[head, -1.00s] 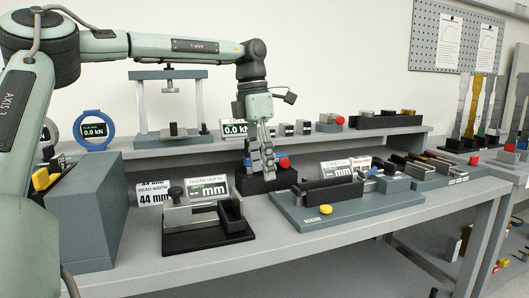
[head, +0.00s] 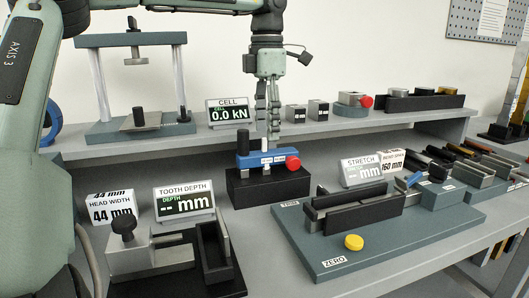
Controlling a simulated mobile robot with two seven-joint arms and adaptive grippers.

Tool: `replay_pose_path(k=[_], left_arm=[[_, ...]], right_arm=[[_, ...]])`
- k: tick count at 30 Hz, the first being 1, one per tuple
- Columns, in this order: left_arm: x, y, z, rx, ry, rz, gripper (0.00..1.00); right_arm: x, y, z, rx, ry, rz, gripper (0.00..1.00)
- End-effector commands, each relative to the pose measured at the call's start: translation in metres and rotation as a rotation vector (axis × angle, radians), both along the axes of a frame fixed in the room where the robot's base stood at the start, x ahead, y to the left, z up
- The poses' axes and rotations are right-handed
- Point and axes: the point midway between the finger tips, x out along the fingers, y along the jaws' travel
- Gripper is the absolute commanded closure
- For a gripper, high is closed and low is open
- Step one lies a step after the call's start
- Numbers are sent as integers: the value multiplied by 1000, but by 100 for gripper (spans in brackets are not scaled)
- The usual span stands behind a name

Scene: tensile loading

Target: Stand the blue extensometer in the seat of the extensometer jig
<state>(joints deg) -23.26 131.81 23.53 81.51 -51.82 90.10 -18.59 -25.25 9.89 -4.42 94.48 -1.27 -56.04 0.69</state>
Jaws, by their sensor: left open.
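The blue extensometer (head: 247,159) lies on a black block (head: 270,188) at the middle of the bench, with a red knob at its right end and a black post at its left. My left gripper (head: 268,139) points straight down over it and is open. Its fingertips reach the top of the blue body; I cannot tell whether they straddle it or touch it. The jig with the STRETCH display (head: 372,170) is a blue-grey plate (head: 385,236) at the right, with a long black trough (head: 362,213) and a yellow button (head: 354,242). My right gripper is not in view.
The TOOTH DEPTH fixture (head: 160,256) stands at the front left. A raised shelf (head: 330,128) behind carries a load frame (head: 140,122), the CELL display (head: 233,112) and small blocks. Several fixtures crowd the right. Bare bench lies between the black block and the jig.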

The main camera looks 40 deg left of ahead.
Motion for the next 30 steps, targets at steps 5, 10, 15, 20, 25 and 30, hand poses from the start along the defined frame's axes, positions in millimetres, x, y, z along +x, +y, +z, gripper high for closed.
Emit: replay_pose_path(k=[5,10,15,20,25,30], left_arm=[[-1,0,-20,-3,4,0,45],[-2,2,-33,-2,3,0,45],[-5,7,-57,-4,5,0,45],[-4,7,-76,-2,2,1,45],[-4,7,-77,-1,0,1,45],[-4,7,-77,-1,0,1,61]], right_arm=[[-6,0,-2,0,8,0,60],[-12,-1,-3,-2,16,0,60],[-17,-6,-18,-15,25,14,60],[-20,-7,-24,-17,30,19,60],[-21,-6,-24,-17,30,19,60],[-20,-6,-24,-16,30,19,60]])
